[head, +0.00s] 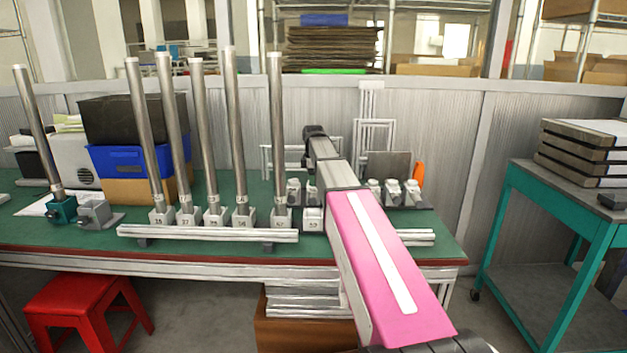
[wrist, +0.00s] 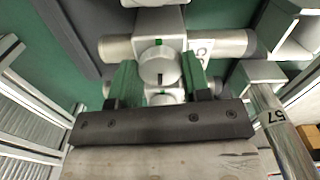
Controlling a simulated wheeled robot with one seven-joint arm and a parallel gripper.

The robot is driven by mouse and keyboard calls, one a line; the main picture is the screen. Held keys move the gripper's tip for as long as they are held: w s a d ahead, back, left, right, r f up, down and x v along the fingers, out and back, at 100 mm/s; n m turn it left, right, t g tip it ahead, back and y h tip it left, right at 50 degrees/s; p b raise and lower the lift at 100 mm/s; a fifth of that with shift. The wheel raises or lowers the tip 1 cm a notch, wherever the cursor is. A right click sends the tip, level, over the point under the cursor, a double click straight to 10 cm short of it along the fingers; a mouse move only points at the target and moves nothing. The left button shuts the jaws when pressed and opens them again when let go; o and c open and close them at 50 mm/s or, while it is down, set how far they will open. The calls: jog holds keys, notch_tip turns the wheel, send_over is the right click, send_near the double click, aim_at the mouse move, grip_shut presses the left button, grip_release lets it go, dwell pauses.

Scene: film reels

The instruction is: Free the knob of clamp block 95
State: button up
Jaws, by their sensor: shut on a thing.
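In the wrist view my gripper (wrist: 158,72) has its two green-padded fingers on either side of a round pale knob (wrist: 157,66), shut on it. The knob sits on a pale clamp block (wrist: 172,22) with a partly hidden label, which I cannot read fully. A silver cylinder (wrist: 230,43) sticks out on both sides of the block. A green mark shows on the block by the knob, and a dark mark shows at the knob's lower edge. In the head view my pink arm hides the gripper and knob.
Several upright steel poles (head: 277,130) stand in numbered blocks left of my arm; pole 57 (wrist: 278,125) is close at right in the wrist view. Several small clamp pieces (head: 393,190) stand right of the arm. A pale rail (head: 205,234) lies along the green bench's front.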

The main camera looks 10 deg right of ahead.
jog(key=shift+w+n, duration=0.15)
jog(key=shift+n, duration=0.35)
jog(key=o, duration=0.9)
jog(key=shift+r, duration=0.1)
notch_tip(320, 180, up, 11)
jog(key=shift+f, duration=0.2)
jog(key=shift+f, duration=0.1)
notch_tip(320, 180, down, 11)
jog(key=shift+r, duration=0.15)
dwell(0.5)
